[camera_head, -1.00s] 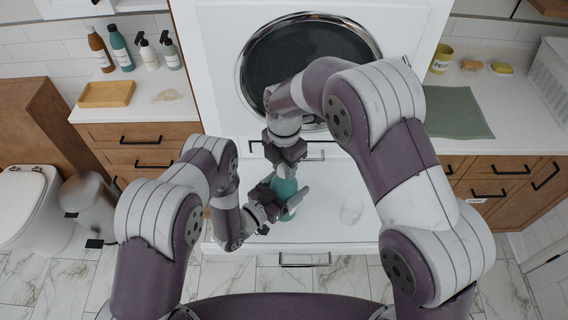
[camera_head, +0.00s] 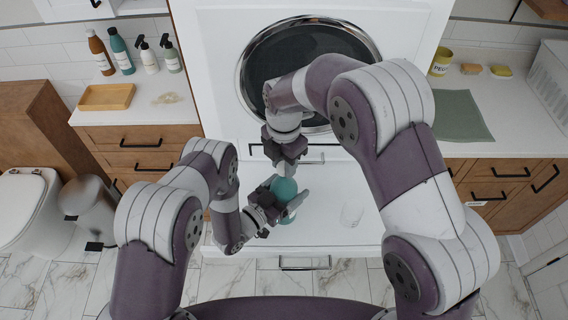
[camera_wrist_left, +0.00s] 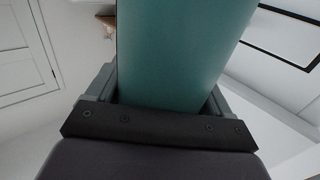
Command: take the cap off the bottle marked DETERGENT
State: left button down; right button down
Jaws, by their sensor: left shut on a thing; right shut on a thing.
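The teal bottle (camera_head: 285,188) stands upright over the white surface in front of the round door. My left gripper (camera_head: 284,203) is shut around its body from the left. In the left wrist view the bottle's smooth teal side (camera_wrist_left: 175,50) fills the space between the jaws; no label shows there. My right gripper (camera_head: 286,168) is directly above the bottle, pointing down and shut on the cap. The cap is hidden by the fingers, and I cannot tell whether it still touches the bottle's neck.
Several other bottles and a wooden tray (camera_head: 106,97) are on the left counter. A green cloth (camera_head: 460,116) and yellow cup (camera_head: 441,62) are on the right counter.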

jog(key=shift+r, duration=2.05)
pick_arm(q)
grip_release()
